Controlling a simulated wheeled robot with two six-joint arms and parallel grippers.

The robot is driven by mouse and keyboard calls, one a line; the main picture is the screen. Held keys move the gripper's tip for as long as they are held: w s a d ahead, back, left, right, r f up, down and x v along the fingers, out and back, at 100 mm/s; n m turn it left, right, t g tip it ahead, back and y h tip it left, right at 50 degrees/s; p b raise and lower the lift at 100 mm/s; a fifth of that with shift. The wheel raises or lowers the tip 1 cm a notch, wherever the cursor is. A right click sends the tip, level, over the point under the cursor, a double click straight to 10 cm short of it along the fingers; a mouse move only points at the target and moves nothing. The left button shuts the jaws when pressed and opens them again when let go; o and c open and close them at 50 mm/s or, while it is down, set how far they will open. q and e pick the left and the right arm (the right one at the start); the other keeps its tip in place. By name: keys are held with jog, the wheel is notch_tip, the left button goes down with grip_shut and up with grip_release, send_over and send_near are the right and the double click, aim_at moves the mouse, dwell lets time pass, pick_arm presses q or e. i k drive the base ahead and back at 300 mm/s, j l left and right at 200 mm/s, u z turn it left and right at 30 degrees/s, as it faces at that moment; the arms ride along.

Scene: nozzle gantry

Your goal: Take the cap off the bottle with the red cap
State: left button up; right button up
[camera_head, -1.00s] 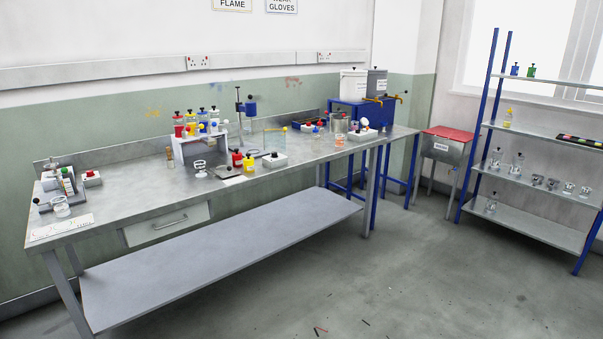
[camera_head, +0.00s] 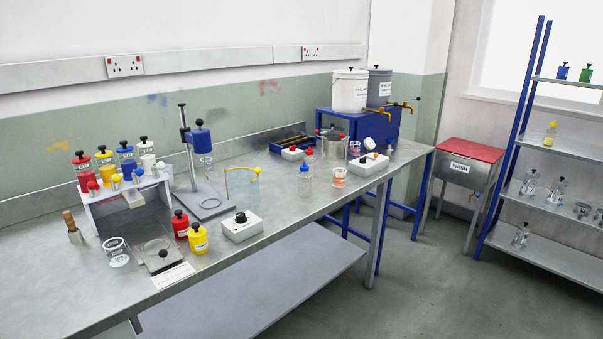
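A small clear bottle with a red cap (camera_head: 309,156) stands on the metal bench, right of its middle. The red cap sits on its top. The lower part of it is partly hidden by a clear bottle with a blue cap (camera_head: 304,182) standing in front of it. Neither of my grippers is in view.
A beaker with orange contents (camera_head: 339,178) and a white box (camera_head: 369,163) stand to the right. The floor (camera_head: 430,290) in front of the bench is clear.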

aim_at(310, 160)
jog(key=i+u, duration=0.1)
jog(key=i, duration=0.25)
jog(key=i+l+u, duration=0.15)
jog(key=u, duration=0.2)
jog(key=i+l+u, duration=0.2)
jog(key=i+u, duration=0.15)
jog(key=i+l+u, duration=0.2)
jog(key=u, duration=0.15)
jog(key=l, duration=0.1)
